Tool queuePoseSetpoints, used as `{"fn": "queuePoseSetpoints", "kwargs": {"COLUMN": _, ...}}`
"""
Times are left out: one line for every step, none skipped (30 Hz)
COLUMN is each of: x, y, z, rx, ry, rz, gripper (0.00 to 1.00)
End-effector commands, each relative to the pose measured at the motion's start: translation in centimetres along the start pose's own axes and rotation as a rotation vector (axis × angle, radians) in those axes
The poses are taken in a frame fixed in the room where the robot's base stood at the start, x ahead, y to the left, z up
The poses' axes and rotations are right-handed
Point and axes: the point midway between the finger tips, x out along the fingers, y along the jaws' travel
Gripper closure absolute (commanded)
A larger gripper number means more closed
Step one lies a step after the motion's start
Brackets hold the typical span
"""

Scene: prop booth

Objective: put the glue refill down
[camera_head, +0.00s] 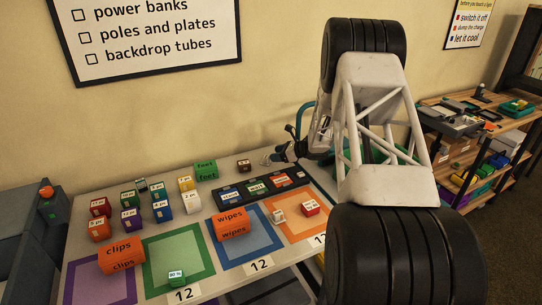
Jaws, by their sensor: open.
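My gripper (272,157) is at the back right of the table (95,198), small and partly hidden by my arm. It is open, and I see nothing held in it. No label that I can read says glue refill, so I cannot tell which item it is. A small white piece (279,216) and a red box with a white label (310,207) sit in the orange-framed square (316,233).
An orange clips roll (120,257) and an orange wipes roll (231,224) lie at the front. A green feet roll (205,170) and several small labelled boxes (162,211) stand behind. A black tray (246,201) lies mid-table. Shelves (457,165) stand at right.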

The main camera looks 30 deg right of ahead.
Motion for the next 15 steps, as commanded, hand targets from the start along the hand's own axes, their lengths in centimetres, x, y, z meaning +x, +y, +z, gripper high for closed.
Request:
{"fn": "queuePoseSetpoints", "kwargs": {"x": -0.39, "y": 0.01, "z": 0.02, "rx": 0.000, "ry": 0.000, "rz": 0.000, "gripper": 0.41}}
{"fn": "queuePoseSetpoints", "kwargs": {"x": -0.55, "y": 0.03, "z": 0.01, "rx": 0.000, "ry": 0.000, "rz": 0.000, "gripper": 0.41}}
{"fn": "queuePoseSetpoints", "kwargs": {"x": -0.72, "y": 0.04, "z": 0.02, "rx": 0.000, "ry": 0.000, "rz": 0.001, "gripper": 0.41}}
{"fn": "queuePoseSetpoints", "kwargs": {"x": -0.81, "y": 0.05, "z": 0.02, "rx": 0.000, "ry": 0.000, "rz": 0.001, "gripper": 0.41}}
{"fn": "queuePoseSetpoints", "kwargs": {"x": -0.88, "y": 0.05, "z": 0.01, "rx": 0.000, "ry": 0.000, "rz": 0.001, "gripper": 0.41}}
{"fn": "queuePoseSetpoints", "kwargs": {"x": -0.94, "y": 0.06, "z": 0.01, "rx": -0.001, "ry": 0.000, "rz": 0.001, "gripper": 0.41}}
{"fn": "queuePoseSetpoints", "kwargs": {"x": -0.96, "y": 0.06, "z": 0.01, "rx": -0.001, "ry": 0.001, "rz": 0.001, "gripper": 0.41}}
{"fn": "queuePoseSetpoints", "kwargs": {"x": -0.97, "y": 0.06, "z": 0.01, "rx": 0.000, "ry": 0.001, "rz": 0.001, "gripper": 0.41}}
{"fn": "queuePoseSetpoints", "kwargs": {"x": -0.97, "y": 0.05, "z": 0.01, "rx": 0.000, "ry": 0.001, "rz": 0.001, "gripper": 0.41}}
{"fn": "queuePoseSetpoints", "kwargs": {"x": -0.97, "y": 0.05, "z": 0.01, "rx": 0.000, "ry": 0.001, "rz": 0.001, "gripper": 0.41}}
{"fn": "queuePoseSetpoints", "kwargs": {"x": -0.97, "y": 0.05, "z": 0.01, "rx": 0.000, "ry": 0.001, "rz": 0.001, "gripper": 0.41}}
{"fn": "queuePoseSetpoints", "kwargs": {"x": -0.97, "y": 0.04, "z": 0.01, "rx": 0.000, "ry": 0.001, "rz": 0.001, "gripper": 0.41}}
{"fn": "queuePoseSetpoints", "kwargs": {"x": -0.96, "y": 0.04, "z": 0.01, "rx": 0.000, "ry": 0.001, "rz": 0.001, "gripper": 0.41}}
{"fn": "queuePoseSetpoints", "kwargs": {"x": -0.96, "y": 0.04, "z": 0.01, "rx": 0.000, "ry": 0.000, "rz": 0.001, "gripper": 0.41}}
{"fn": "queuePoseSetpoints", "kwargs": {"x": -0.96, "y": 0.04, "z": 0.01, "rx": 0.000, "ry": 0.001, "rz": 0.001, "gripper": 0.41}}
